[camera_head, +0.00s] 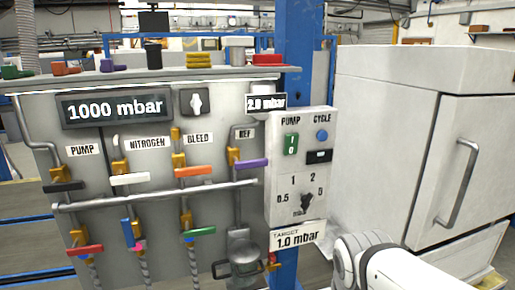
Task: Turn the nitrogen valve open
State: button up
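The nitrogen valve (130,179) has a white lever and sits on the grey panel below the NITROGEN label (147,143). Its lever lies about horizontal, across the upright pipe. It stands between the black lever (64,187) under PUMP and the orange lever (194,171) under BLEED. My gripper is not in view. Only a rounded white and grey part of my arm shows at the bottom right, well apart from the nitrogen valve.
A purple lever (251,163) sits under REF. Below the horizontal pipe (155,194) are red (85,250), upright blue (127,233) and green (199,232) levers. A control box (300,170) juts out at the panel's right. A white cabinet (400,110) stands further right.

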aim_at(118, 179)
jog(key=u, duration=1.25)
jog(key=k, duration=1.2)
jog(key=u, duration=0.65)
jog(key=i, duration=1.4)
jog(key=z, duration=0.55)
